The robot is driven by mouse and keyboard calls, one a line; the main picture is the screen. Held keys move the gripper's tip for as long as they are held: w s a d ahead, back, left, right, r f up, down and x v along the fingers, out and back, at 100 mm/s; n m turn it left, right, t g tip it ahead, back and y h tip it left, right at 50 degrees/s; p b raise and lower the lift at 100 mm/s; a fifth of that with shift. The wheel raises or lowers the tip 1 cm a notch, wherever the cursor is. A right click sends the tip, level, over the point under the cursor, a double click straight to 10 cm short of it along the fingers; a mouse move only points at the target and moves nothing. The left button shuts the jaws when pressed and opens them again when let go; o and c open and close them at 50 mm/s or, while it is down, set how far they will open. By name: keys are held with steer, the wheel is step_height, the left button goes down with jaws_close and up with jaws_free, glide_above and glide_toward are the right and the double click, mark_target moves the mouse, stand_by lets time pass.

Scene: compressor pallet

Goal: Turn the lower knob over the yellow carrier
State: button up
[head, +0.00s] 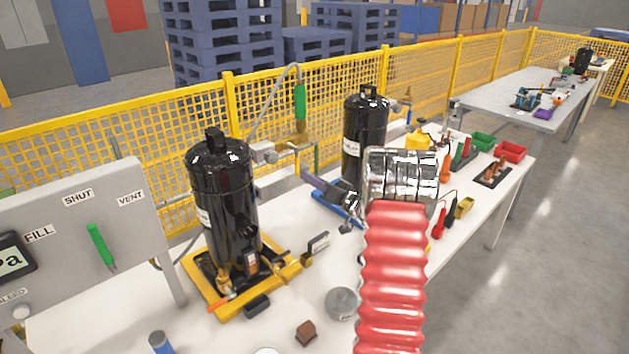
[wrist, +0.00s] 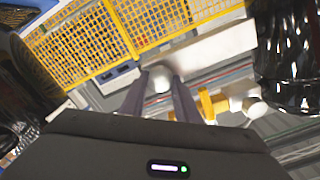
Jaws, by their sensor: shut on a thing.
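The yellow carrier (head: 206,288) lies on the white table and bears an upright black compressor (head: 222,205). To the right of the compressor's upper part, a grey fitting with a pale knob (head: 264,153) sticks out. My gripper (head: 308,180) is lower and to the right of that knob, its dark fingers pointing up and left. In the wrist view, the fingers (wrist: 166,92) are shut on a pale round knob (wrist: 162,80). In the head view the held knob is hard to make out. A second pale knob (wrist: 250,106) shows to the right, beside a yellow part (wrist: 208,104).
A second black compressor (head: 365,125) stands behind my gripper on a blue carrier (head: 338,208). A hose with a green sleeve (head: 300,102) rises above the fittings. A grey panel (head: 80,225) stands at left. A yellow mesh fence (head: 285,100) runs behind the table.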

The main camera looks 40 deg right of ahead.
steer(key=shift+s+f, duration=0.15)
steer(key=shift+f, duration=0.25)
steer(key=o, duration=1.1)
steer(key=shift+r, duration=0.25)
steer(key=shift+c, duration=0.2)
steer(key=s, duration=1.3)
steer(key=shift+s+d, duration=0.2)
steer(key=shift+s, duration=0.1)
